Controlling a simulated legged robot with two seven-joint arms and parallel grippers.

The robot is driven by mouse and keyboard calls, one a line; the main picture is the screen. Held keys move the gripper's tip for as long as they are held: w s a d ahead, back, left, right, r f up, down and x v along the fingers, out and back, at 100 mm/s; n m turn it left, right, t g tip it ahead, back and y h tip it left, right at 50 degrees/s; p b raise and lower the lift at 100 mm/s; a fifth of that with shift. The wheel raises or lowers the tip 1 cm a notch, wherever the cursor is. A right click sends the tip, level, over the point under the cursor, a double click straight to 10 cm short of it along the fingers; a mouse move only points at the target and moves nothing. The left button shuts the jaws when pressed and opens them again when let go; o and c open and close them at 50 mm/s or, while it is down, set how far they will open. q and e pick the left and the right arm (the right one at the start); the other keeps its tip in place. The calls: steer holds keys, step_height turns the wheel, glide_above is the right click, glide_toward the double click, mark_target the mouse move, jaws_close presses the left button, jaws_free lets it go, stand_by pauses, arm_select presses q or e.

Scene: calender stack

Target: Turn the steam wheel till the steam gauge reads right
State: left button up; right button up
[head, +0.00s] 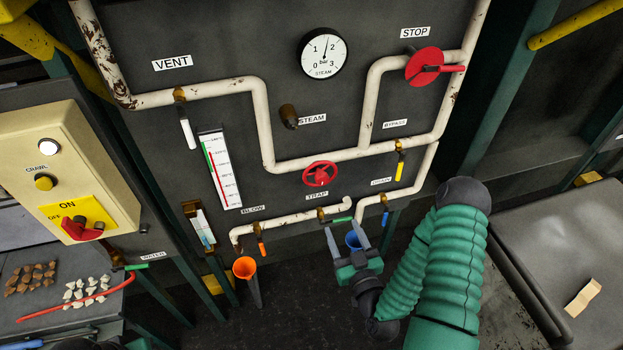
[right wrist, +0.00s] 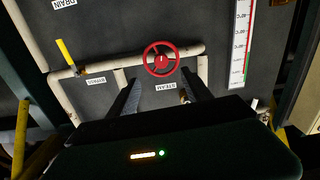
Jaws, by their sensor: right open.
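The red steam wheel (head: 320,174) sits on a cream pipe on the dark panel, just above the TRAP label. The round steam gauge (head: 324,53) is higher on the panel; its needle points nearly straight up, between 1 and 2 bar. My right gripper (head: 346,230) is open and empty, below the wheel and apart from it. In the right wrist view, which is upside down, the wheel (right wrist: 161,58) shows ahead, roughly between the two dark fingers (right wrist: 161,92). My left gripper is not in view.
A green trap handle (head: 340,219) and a blue funnel (head: 352,240) are close by my right fingers. A yellow lever (head: 400,171) is right of the wheel. An orange funnel (head: 244,268) stands left of my right gripper.

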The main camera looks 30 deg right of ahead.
steer(key=b, duration=1.1)
glide_toward(323, 183)
steer(key=p+x, duration=0.2)
steer(key=x, duration=0.6)
steer(key=shift+w+r, duration=0.1)
steer(key=shift+w, duration=0.25)
steer(key=shift+c, duration=0.4)
